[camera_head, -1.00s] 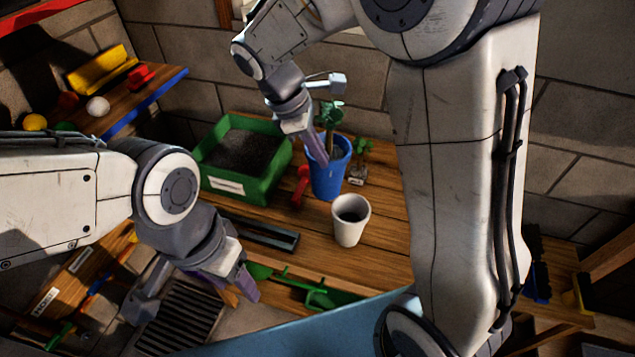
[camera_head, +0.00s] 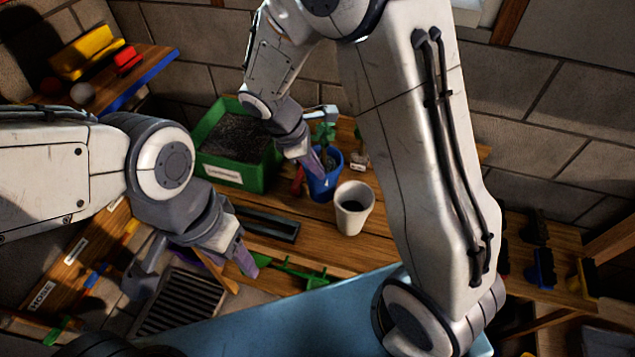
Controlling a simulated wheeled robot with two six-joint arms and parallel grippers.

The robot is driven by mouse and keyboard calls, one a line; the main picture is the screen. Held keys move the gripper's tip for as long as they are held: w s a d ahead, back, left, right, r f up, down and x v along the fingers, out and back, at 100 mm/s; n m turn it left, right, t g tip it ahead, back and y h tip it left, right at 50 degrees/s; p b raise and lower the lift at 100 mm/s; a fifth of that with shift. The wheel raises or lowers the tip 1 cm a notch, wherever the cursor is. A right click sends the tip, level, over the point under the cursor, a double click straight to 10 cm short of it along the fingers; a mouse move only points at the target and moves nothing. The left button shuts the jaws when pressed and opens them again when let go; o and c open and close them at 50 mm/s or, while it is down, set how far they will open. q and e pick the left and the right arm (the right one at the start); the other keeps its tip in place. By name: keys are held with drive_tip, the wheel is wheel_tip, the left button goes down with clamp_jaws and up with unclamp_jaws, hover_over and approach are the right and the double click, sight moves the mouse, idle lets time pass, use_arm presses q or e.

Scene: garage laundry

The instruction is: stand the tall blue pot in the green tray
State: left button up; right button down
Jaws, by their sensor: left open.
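The tall blue pot (camera_head: 325,186) holds a leafy green plant and is on the wooden bench, right of the green tray (camera_head: 226,175). The tray is filled with dark soil and has a white label on its front. My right gripper (camera_head: 318,142) is at the pot from behind and left. One purple finger overlaps the pot's rim and the other finger is by the plant; whether they grip the pot is unclear. My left gripper (camera_head: 199,262) is open and empty, low at the bench's front left.
A white cup (camera_head: 353,208) stands just in front of the pot, to its right. A small potted seedling (camera_head: 359,160) is behind it. A red tool (camera_head: 297,180) lies between tray and pot. A dark long tray (camera_head: 268,225) and green tools (camera_head: 297,273) lie nearer the front.

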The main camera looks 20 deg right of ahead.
sight(320, 193)
wheel_tip(320, 193, down, 6)
idle(0.4)
drive_tip(key=shift+f, duration=0.15)
drive_tip(key=c, duration=1.5)
unclamp_jaws()
drive_tip(key=shift+f, duration=0.1)
drive_tip(key=o, duration=0.4)
drive_tip(key=shift+o, duration=0.2)
